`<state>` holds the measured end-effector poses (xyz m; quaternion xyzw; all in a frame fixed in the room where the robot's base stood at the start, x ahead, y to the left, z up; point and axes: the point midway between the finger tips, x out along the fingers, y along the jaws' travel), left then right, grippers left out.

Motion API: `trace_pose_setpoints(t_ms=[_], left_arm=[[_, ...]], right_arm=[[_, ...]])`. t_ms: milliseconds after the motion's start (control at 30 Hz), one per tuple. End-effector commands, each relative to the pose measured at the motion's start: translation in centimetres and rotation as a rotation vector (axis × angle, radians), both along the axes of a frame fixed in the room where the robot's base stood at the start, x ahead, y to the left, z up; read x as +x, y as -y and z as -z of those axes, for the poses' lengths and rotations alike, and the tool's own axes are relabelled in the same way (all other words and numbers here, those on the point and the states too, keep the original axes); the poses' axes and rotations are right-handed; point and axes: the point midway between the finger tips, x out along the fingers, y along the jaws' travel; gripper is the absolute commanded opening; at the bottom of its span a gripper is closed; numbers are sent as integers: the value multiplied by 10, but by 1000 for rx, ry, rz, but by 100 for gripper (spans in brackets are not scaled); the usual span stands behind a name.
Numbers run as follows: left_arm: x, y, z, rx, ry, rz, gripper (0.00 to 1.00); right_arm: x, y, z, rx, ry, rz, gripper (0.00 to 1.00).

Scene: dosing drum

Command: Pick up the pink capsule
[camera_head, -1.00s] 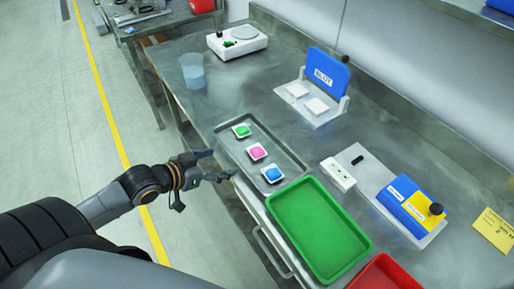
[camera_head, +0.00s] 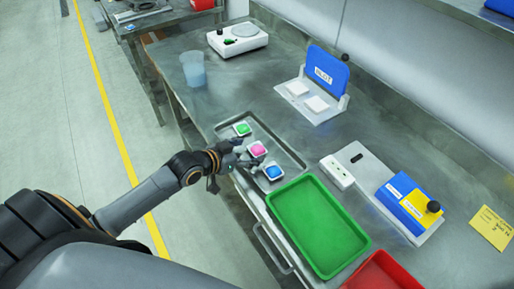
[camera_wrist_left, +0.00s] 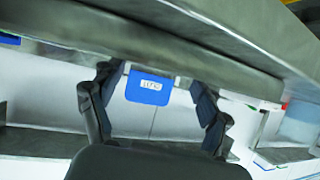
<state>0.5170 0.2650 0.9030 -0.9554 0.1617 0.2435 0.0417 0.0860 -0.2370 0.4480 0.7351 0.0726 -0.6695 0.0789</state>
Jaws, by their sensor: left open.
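The pink capsule (camera_head: 257,149) sits in a small white dish on the grey tray (camera_head: 287,158). It lies between the green capsule (camera_head: 243,129) and the blue capsule (camera_head: 272,171), each in its own white dish. My left gripper (camera_head: 246,153) is open and empty, with its fingertips over the tray's left edge close beside the pink capsule. Contact cannot be told. In the left wrist view my open left fingers (camera_wrist_left: 155,95) frame the blue BLOT panel (camera_wrist_left: 149,89); I cannot make out the pink capsule there. My right gripper is out of view.
A green bin (camera_head: 318,226) and a red bin (camera_head: 381,274) stand near the front edge. A beaker (camera_head: 193,69) and a scale (camera_head: 238,39) are farther back. The blue-yellow block (camera_head: 409,203) is at right. Bare table lies behind the tray.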

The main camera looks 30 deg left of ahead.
Motion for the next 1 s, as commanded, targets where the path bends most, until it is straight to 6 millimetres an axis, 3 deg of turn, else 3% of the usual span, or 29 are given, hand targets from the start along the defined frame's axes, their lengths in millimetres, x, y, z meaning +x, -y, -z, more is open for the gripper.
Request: trace_pose_setpoints(t_ms=[200,467,700,1000], left_arm=[[22,7,12,-2,0,-1,76],[23,7,14,0,0,1,76],[23,7,14,0,0,0,31],[23,7,13,0,0,0,31]], right_arm=[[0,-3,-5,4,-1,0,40],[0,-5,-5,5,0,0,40],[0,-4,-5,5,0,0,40],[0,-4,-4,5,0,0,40]])
